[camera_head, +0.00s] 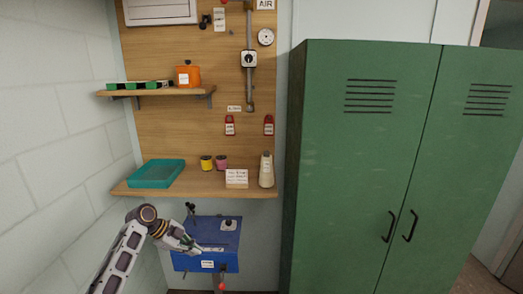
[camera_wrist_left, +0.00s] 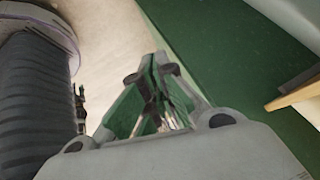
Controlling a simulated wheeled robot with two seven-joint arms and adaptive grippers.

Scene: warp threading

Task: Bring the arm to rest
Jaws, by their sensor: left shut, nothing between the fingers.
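My left arm comes in from the lower left in the head view. My right gripper is in neither view.
The lower shelf (camera_head: 200,190) holds a teal tray (camera_head: 157,173), small yellow and pink pots, a card and a pale bottle (camera_head: 266,170). A green locker (camera_head: 350,180) stands right; a block wall is left.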

